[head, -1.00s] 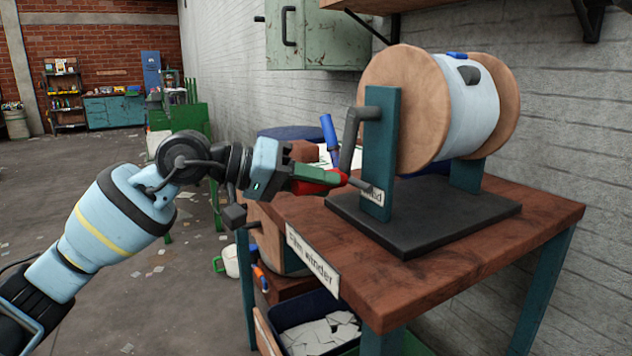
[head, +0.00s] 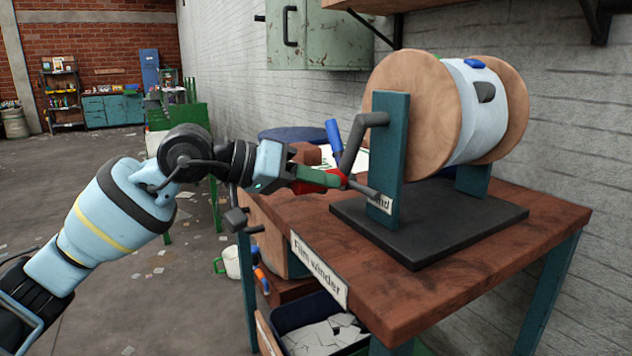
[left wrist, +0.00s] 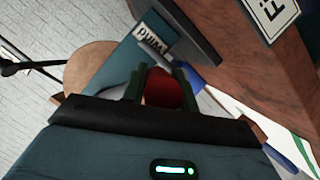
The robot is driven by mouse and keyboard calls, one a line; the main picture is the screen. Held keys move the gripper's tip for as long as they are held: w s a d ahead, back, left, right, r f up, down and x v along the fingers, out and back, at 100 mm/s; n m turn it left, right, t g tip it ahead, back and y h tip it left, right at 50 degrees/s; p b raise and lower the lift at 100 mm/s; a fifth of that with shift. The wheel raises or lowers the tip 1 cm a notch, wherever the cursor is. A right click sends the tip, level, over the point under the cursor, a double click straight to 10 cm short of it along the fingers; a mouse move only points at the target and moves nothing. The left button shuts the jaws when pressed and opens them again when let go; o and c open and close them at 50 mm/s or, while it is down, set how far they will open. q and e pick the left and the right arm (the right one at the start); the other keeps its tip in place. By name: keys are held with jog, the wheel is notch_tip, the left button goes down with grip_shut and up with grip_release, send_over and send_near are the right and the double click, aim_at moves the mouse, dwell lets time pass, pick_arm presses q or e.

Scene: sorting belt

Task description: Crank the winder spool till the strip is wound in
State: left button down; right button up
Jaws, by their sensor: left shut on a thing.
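The film winder's spool (head: 416,107) has wide tan end discs and a white wound strip (head: 478,118) between them, with a blue tab and a dark patch on it. It sits on teal posts (head: 389,160) over a black base (head: 432,232). A grey crank (head: 353,145) hangs down and left from the near post. My left gripper (head: 335,182) is shut on the crank's red handle (head: 316,177). In the left wrist view the red handle (left wrist: 163,90) shows between the fingers. The strip's loose end is not clearly seen. My right gripper is not in view.
The winder stands on a brown wooden table (head: 480,265) labelled "Film winder". A blue-handled item (head: 333,131) is just behind the crank. A dark bin (head: 300,308) with pale scraps is below. A green cabinet (head: 325,38) hangs on the wall.

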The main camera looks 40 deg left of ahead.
pick_arm(q)
jog(key=shift+f, duration=0.1)
jog(key=c, duration=1.1)
grip_release()
jog(key=shift+s+a, duration=0.1)
jog(key=shift+a, duration=0.05)
jog(key=shift+s+a+r, duration=0.2)
jog(key=b+v, duration=0.1)
jog(key=v, duration=0.6)
jog(key=shift+d, duration=0.1)
